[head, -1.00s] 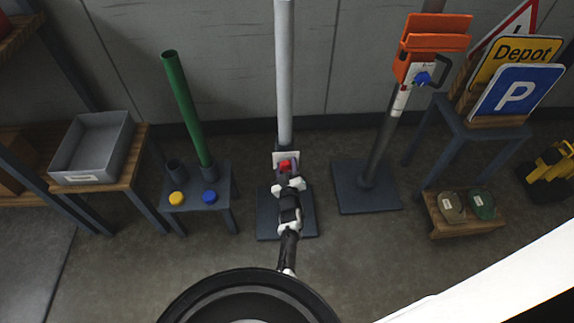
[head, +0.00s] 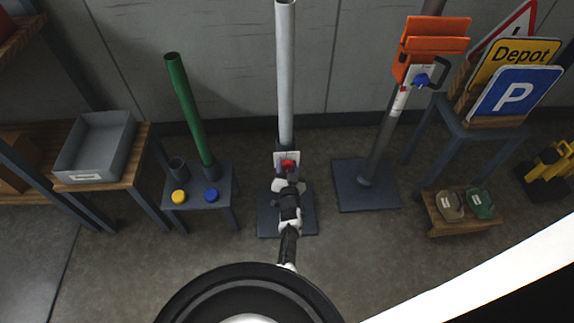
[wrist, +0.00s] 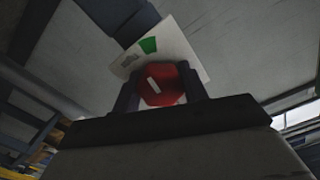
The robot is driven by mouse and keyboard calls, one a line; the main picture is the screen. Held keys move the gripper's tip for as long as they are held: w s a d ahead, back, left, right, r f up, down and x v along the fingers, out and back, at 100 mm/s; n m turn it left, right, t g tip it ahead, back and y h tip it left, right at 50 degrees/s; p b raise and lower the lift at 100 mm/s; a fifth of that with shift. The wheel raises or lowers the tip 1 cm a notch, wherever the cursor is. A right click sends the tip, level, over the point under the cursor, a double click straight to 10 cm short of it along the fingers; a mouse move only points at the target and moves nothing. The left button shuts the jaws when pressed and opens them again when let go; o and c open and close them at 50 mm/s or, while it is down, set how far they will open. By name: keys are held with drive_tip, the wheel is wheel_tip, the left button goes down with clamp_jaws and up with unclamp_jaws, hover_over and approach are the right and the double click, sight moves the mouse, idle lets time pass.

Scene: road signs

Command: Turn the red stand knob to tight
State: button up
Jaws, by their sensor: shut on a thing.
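The red knob (wrist: 168,97) sits on a white label plate (wrist: 181,50) with a green patch and a greyish patch. The knob bears a white line that slants toward the upper left in the wrist view. In the head view the red knob (head: 288,164) shows low on the stand of the white pole (head: 285,80). My gripper (wrist: 158,86) has one finger on each side of the knob and is shut on it. In the head view my gripper (head: 287,175) partly hides the knob. The plate's lettering is too small to read.
A second stand with a blue knob (head: 421,80) and orange boards (head: 435,35) stands to the right. A green pole (head: 188,110) stands on a low table with yellow and blue caps to the left. A grey tray (head: 120,150) is further left.

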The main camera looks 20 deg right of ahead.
drive_tip(key=shift+m, duration=1)
drive_tip(key=o, duration=1)
drive_tip(key=p+v, duration=0.1)
drive_tip(key=v, duration=1.3)
drive_tip(key=shift+w, duration=0.1)
